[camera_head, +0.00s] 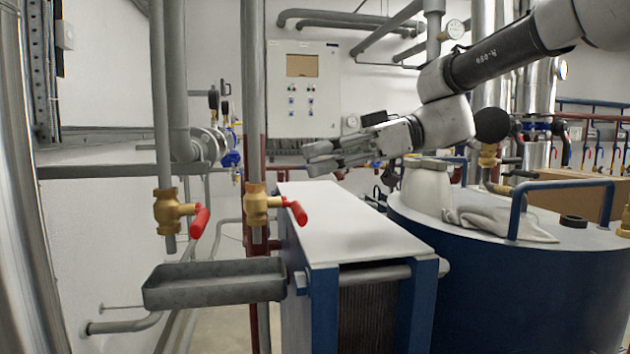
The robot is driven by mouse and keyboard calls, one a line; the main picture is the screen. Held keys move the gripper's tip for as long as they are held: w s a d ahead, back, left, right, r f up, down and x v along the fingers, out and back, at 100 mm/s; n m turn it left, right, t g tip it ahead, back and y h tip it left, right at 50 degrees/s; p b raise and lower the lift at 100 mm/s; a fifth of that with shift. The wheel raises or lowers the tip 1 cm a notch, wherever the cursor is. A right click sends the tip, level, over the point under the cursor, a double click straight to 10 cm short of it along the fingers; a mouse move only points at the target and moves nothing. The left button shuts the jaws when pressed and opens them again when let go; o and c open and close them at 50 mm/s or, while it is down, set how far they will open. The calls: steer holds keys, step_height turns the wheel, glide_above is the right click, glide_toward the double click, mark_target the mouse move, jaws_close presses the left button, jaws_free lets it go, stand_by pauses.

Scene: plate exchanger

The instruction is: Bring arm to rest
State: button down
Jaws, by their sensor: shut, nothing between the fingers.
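My gripper (322,158) is shut and empty. It points left at the end of my arm (450,115), which reaches in from the upper right. The gripper is in the air above the white top of the plate exchanger (335,222). To its lower left are two brass valves with red handles, one on the left pipe (170,211) and one on the right pipe (258,203). Both red handles are tilted. The gripper is apart from both valves.
A grey metal tray (215,284) is below the valves. A blue tank (530,290) with a cloth (500,221), a blue rail and a black ring (573,221) on top stands at right. A control box (303,92) hangs on the back wall. Vertical pipes stand left of the gripper.

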steer(key=v, duration=0.8)
steer(key=s+d+f+m+t+h, duration=0.1)
steer(key=d+f+m+h, duration=0.1)
steer(key=d+f+m, duration=0.1)
steer(key=s+d+f+m+t+h, duration=0.2)
steer(key=d+f+m, duration=0.1)
steer(key=d+f, duration=0.1)
steer(key=s+d+f+m+t+h, duration=0.1)
steer(key=d+f+m+h, duration=0.1)
steer(key=d+f+m, duration=0.2)
steer(key=shift+s+d+f+t, duration=0.3)
steer(key=shift+d+t, duration=0.1)
steer(key=shift+d, duration=0.1)
steer(key=s+d+f+m+t+h, duration=0.1)
steer(key=s+d+f+m+h, duration=0.1)
steer(key=d, duration=0.4)
steer(key=s+d+f+m+t+h, duration=0.1)
steer(key=s+d+f+m+h, duration=0.2)
steer(key=d+f+m, duration=0.2)
steer(key=s+d+f+m+t+h, duration=0.2)
steer(key=d+f+m+h, duration=0.1)
steer(key=d, duration=0.6)
steer(key=shift+s+f+h, duration=0.3)
steer(key=shift+s+f, duration=0.05)
steer(key=shift+s, duration=0.05)
steer(key=shift+w+a, duration=0.1)
